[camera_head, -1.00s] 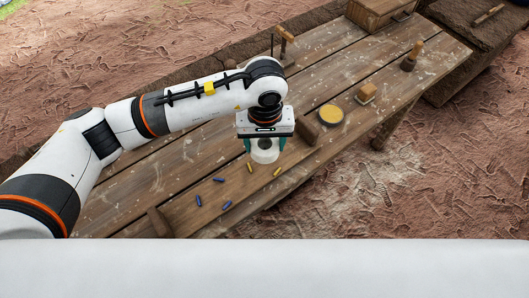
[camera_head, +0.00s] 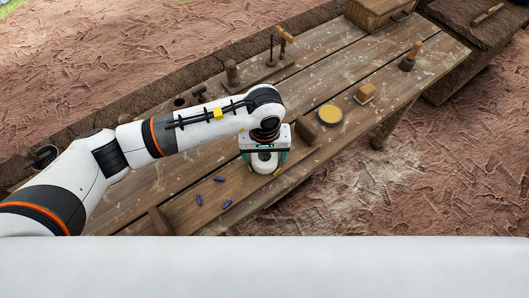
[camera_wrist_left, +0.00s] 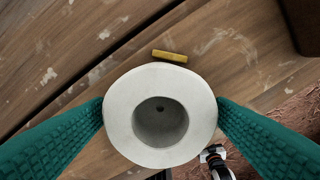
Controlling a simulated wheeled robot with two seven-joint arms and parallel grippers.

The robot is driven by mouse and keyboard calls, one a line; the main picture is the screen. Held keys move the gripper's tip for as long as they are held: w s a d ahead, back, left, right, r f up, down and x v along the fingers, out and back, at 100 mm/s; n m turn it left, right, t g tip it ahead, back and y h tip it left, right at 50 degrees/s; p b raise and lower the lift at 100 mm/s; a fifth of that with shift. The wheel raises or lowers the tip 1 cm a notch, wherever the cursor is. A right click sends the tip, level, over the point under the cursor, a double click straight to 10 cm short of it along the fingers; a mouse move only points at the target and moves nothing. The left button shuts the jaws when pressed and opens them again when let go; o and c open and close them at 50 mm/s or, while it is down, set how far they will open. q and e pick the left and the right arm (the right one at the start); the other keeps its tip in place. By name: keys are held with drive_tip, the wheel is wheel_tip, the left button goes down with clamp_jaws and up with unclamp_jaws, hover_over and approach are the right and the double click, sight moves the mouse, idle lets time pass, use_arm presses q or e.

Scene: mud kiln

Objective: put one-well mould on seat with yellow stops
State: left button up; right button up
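The one-well mould (camera_head: 265,164) is a white round block with a single round well, which shows from above in the left wrist view (camera_wrist_left: 116,108). My left gripper (camera_head: 265,158) is shut on it, with a teal finger against each side. The mould is upright, low over the seat at the front edge of the plank table. A yellow stop (camera_wrist_left: 170,56) lies just beyond the mould's rim, apart from it; yellow stops also show beside the mould in the head view (camera_head: 249,168). Whether the mould touches the wood cannot be told. My right gripper is not in view.
Several blue stops (camera_head: 219,179) lie on the table (camera_head: 330,75) to the left. A wooden block (camera_head: 306,131) stands close to the right, then a bowl of yellow stuff (camera_head: 330,115) and a wooden-handled block (camera_head: 365,93). Upright tools (camera_head: 284,42) stand at the back.

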sight(264, 156)
use_arm(q)
drive_tip(key=shift+o, duration=0.4)
drive_tip(key=shift+r, duration=0.1)
drive_tip(key=shift+r+p, duration=0.2)
drive_tip(key=shift+p, duration=0.15)
wheel_tip(264, 156, up, 12)
drive_tip(key=b, duration=0.3)
drive_tip(key=shift+f, duration=0.15)
